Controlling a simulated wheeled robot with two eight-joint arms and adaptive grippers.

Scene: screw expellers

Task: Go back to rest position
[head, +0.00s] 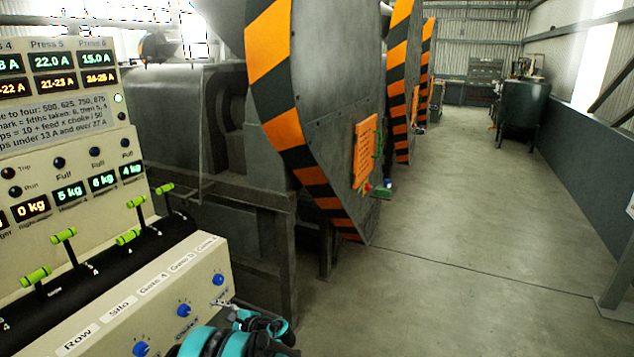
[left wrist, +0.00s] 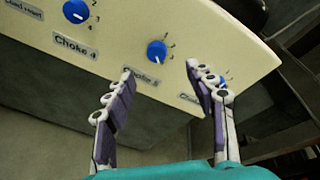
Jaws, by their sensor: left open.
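My left gripper (head: 243,314) is low in the head view, in front of the right end of the cream control panel (head: 105,322). In the left wrist view the left gripper (left wrist: 160,72) is open, its two fingers spread and nothing held between them. A blue knob (left wrist: 157,51) on the panel shows between the fingertips, and a second blue knob (left wrist: 74,11) labelled Choke 4 is to its left. A third knob (left wrist: 222,80) is partly hidden behind the right finger. I cannot tell whether a fingertip touches the panel. My right gripper is not in view.
Green-handled levers (head: 64,236) stand on the console above the knobs, under lit displays. Grey presses with orange-and-black striped guards (head: 275,62) line the left of the aisle. The concrete floor (head: 470,240) to the right is clear. A dark green tank (head: 526,103) stands far back.

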